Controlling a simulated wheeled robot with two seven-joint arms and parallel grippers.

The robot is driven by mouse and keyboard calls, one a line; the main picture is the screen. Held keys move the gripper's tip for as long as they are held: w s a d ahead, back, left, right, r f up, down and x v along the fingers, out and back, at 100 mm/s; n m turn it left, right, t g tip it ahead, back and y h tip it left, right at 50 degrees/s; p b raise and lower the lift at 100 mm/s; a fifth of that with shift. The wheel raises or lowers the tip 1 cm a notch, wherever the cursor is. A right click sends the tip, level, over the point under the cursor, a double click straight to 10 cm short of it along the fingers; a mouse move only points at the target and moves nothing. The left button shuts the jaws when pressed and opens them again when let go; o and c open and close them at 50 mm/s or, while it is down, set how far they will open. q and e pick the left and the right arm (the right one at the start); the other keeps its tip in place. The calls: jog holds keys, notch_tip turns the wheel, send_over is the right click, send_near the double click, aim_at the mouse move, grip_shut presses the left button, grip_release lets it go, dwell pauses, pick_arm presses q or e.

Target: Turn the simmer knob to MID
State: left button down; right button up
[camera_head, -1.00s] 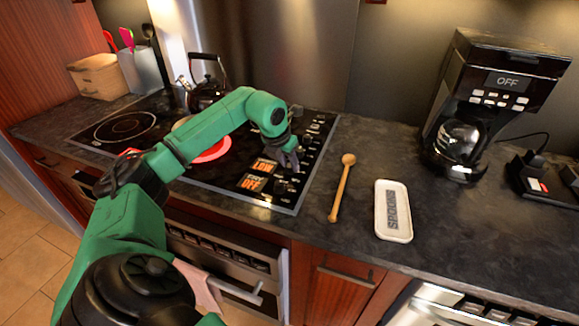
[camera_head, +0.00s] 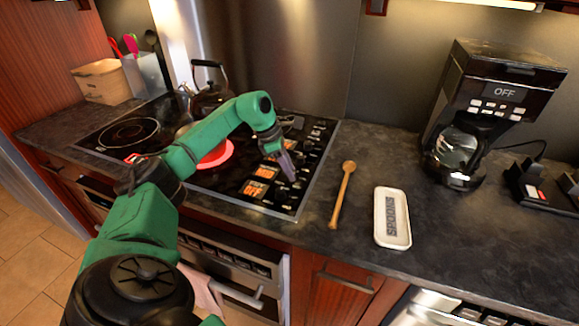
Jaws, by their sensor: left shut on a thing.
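The black cooktop (camera_head: 232,186) has a column of small dark knobs along its right side, with orange-lettered labels (camera_head: 256,188) left of the front ones. The lettering is too small to read surely now. My left gripper (camera_head: 290,175) points down at this column from above, its grey fingers shut on a knob near the labels. The fingers mostly hide that knob, and I cannot tell which setting it points to. My right gripper is not in view.
A red glowing burner (camera_head: 214,154) lies left of my gripper, partly behind my arm. A kettle (camera_head: 208,94) stands at the back. A wooden spoon (camera_head: 342,194), a white spoon rest (camera_head: 392,218) and a coffee maker (camera_head: 490,105) are on the counter to the right.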

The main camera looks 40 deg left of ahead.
pick_arm(q)
jog(key=m, duration=0.2)
jog(key=shift+w+a+r+m+g+h, duration=0.1)
jog(key=shift+w+r+m+g+h, duration=0.05)
jog(key=shift+m+g+h, duration=0.2)
jog(key=shift+m+g, duration=0.45)
jog(key=shift+m, duration=0.8)
jog(key=c, duration=0.5)
grip_release()
jog(key=shift+c, duration=0.2)
